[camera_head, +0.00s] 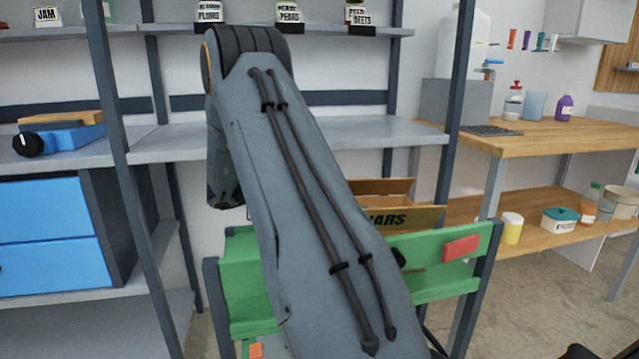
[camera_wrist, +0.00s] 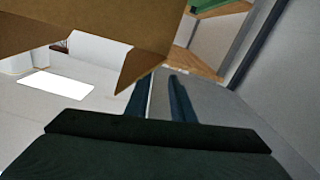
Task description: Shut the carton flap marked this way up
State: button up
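An open cardboard carton (camera_head: 382,189) stands behind the green rail, partly hidden by my arm. Its near flap (camera_head: 428,217) leans outward and bears dark letters, of which "ARS" is readable. No "this way up" mark is legible. In the wrist view a large brown cardboard panel (camera_wrist: 95,25) fills the top left, with a flap-like corner (camera_wrist: 143,68) hanging near my fingers. My gripper (camera_wrist: 160,80) has its two dark fingers a little apart, with nothing seen between them. They are close to the cardboard; contact cannot be told. The head view hides my gripper.
A green slatted stand (camera_head: 415,290) with a red patch (camera_head: 461,248) is in front of the carton. Grey shelving with dark posts (camera_head: 456,90) is behind. A blue drawer unit (camera_head: 50,240) is at left. A wooden workbench (camera_head: 560,140) with bottles is at right.

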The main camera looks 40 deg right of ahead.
jog(key=v, duration=0.8)
jog(key=shift+w+a, duration=0.25)
jog(key=shift+a, duration=0.05)
dwell(0.5)
jog(key=shift+p, duration=0.35)
jog(key=v, duration=0.7)
jog(key=shift+w+a+p, duration=0.25)
jog(key=shift+a+p, duration=0.05)
